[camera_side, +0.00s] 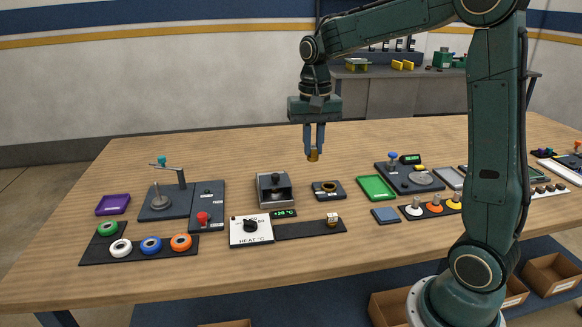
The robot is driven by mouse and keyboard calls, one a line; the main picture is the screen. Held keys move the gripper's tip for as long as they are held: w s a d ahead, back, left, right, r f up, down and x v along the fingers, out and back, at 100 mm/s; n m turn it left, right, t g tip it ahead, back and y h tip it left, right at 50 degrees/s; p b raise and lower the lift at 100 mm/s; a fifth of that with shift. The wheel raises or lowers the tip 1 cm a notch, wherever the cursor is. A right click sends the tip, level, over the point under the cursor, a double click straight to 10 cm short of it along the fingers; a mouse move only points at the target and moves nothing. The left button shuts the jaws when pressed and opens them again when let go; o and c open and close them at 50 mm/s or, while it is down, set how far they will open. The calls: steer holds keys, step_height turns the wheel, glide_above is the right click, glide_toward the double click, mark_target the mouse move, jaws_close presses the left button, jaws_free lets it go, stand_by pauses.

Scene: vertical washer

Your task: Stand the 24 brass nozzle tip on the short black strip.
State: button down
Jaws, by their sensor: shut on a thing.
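My gripper (313,152) points straight down above the middle of the table and is shut on a small brass piece (313,156). The brass piece hangs upright between the fingertips, clear of the table. It looks like the brass nozzle tip, but no number on it can be read. A black strip (296,230) lies right of the heat control box, with a small pale and brown item at its right end. Another dark strip (545,193) at the far right carries several small pieces. I cannot tell from the picture which strip is the short one.
A black block with a brass-rimmed hole (327,190) and a grey metal device (273,190) stand below the gripper. A green tray (376,187) and a strip with white and orange cones (432,210) lie to the right. The table behind is clear.

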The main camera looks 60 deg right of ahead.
steer(key=shift+f, duration=0.1)
step_height(320, 180, down, 20)
steer(key=shift+r, duration=0.1)
stand_by(0.9)
steer(key=c, duration=1.4)
jaws_free()
step_height(320, 180, up, 12)
